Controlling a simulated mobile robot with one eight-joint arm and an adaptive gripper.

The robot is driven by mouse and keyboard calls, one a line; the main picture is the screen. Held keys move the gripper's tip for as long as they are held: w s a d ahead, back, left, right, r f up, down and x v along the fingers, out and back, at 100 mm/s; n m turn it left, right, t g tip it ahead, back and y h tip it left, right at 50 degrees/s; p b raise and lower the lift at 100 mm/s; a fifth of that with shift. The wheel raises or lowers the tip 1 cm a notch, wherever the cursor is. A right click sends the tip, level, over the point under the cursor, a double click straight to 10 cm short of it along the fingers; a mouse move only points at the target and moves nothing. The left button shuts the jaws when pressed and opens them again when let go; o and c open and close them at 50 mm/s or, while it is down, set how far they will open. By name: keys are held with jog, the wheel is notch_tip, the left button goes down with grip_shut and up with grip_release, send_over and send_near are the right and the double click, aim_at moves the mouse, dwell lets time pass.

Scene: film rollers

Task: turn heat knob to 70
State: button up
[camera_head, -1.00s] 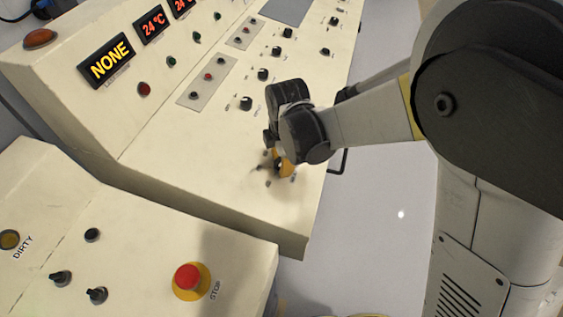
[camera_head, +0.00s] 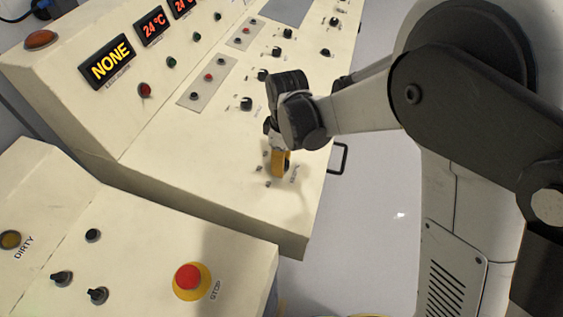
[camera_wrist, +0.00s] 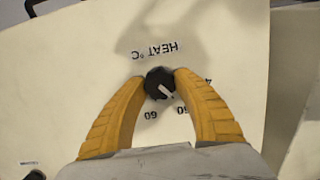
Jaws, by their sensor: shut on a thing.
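The black heat knob (camera_wrist: 159,83) sits on the cream panel under upside-down "HEAT °C" lettering in the wrist view. Its white pointer is aimed down and right, toward the printed number that looks like 50; another that looks like 60 is further left. My gripper (camera_wrist: 160,78) is shut on the knob, one yellow finger on each side of it. In the head view my gripper (camera_head: 280,162) points down at the near part of the long panel, and it mostly hides the knob there.
Several other black knobs (camera_head: 246,104) stand further along the panel. Display boxes (camera_head: 108,62) reading NONE and 24°C are at the back left. A red STOP button (camera_head: 188,277) is on the nearer desk. A dark handle (camera_head: 343,158) sticks out from the panel's right edge.

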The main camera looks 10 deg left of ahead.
jog(key=m+g, duration=0.1)
jog(key=m, duration=0.4)
jog(key=m+y, duration=0.1)
jog(key=m, duration=0.4)
jog(key=shift+w+m+g, duration=0.1)
jog(key=shift+m+g, duration=0.2)
jog(key=shift+m, duration=0.1)
jog(key=m+y, duration=0.1)
jog(key=m, duration=0.5)
jog(key=shift+d, duration=0.15)
jog(key=m+y, duration=0.1)
jog(key=m, duration=0.4)
jog(key=shift+f, duration=0.1)
jog(key=shift+m, duration=0.4)
jog(key=o, duration=1.2)
